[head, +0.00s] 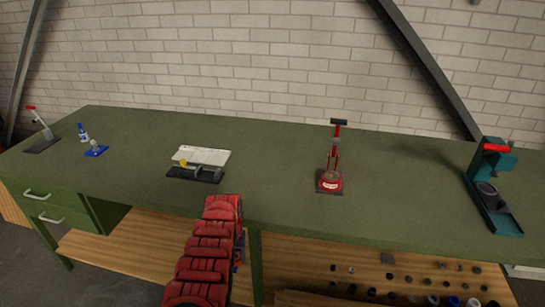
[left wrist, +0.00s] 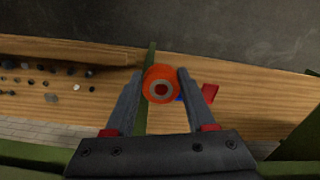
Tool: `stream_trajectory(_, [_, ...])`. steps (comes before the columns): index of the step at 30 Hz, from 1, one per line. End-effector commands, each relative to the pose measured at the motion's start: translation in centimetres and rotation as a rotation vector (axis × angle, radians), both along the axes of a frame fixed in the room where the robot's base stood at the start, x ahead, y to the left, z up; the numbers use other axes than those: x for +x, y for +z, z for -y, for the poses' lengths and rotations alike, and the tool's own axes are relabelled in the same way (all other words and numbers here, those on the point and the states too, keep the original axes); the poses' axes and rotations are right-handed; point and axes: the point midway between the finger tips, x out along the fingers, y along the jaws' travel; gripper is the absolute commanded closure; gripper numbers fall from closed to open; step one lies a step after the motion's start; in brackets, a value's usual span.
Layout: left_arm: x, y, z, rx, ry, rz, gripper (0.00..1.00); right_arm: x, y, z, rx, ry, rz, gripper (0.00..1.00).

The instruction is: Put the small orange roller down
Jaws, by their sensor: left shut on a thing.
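The small orange roller (left wrist: 161,86) shows in the left wrist view, end-on, with a grey ring and a red centre. My left gripper (left wrist: 160,78) is shut on it, one finger on each side. The roller is above or in front of the wooden lower shelf; I cannot tell how far from it. In the head view my red left arm reaches in from the bottom to the front edge of the green workbench, and it hides the fingers and the roller. My right gripper is in neither view.
The green workbench (head: 275,185) carries a white-topped device (head: 202,157), a red press (head: 329,181) and a teal press (head: 492,205). Several small parts lie on the wooden lower shelf (head: 300,262). A red block (left wrist: 209,92) is near the roller in the wrist view. Bare bench top lies between devices.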

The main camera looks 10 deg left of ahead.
Motion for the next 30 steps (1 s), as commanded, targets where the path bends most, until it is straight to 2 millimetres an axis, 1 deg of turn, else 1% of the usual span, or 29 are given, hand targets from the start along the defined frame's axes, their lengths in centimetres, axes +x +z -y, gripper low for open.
stream_trajectory(1, [0.1, 0.6, -0.1, 0.000, -0.001, 0.000, 1.00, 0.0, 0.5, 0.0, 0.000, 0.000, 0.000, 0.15])
stream_trajectory(8, [0.6, 1.6, 0.2, -0.001, -0.013, -0.002, 1.00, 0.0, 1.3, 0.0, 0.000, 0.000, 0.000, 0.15])
stream_trajectory(10, [0.7, 2.4, 0.3, -0.001, -0.021, -0.001, 1.00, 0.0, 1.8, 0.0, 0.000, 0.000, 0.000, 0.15])
stream_trajectory(18, [0.7, 3.0, 1.0, -0.007, -0.036, -0.001, 1.00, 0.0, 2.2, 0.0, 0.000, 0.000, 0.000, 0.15])
stream_trajectory(28, [0.8, 3.5, 1.0, -0.001, -0.046, -0.005, 1.00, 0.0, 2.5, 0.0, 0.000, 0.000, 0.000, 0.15])
stream_trajectory(30, [0.9, 4.1, 1.2, 0.000, -0.055, -0.004, 1.00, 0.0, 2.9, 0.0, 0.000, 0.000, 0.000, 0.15])
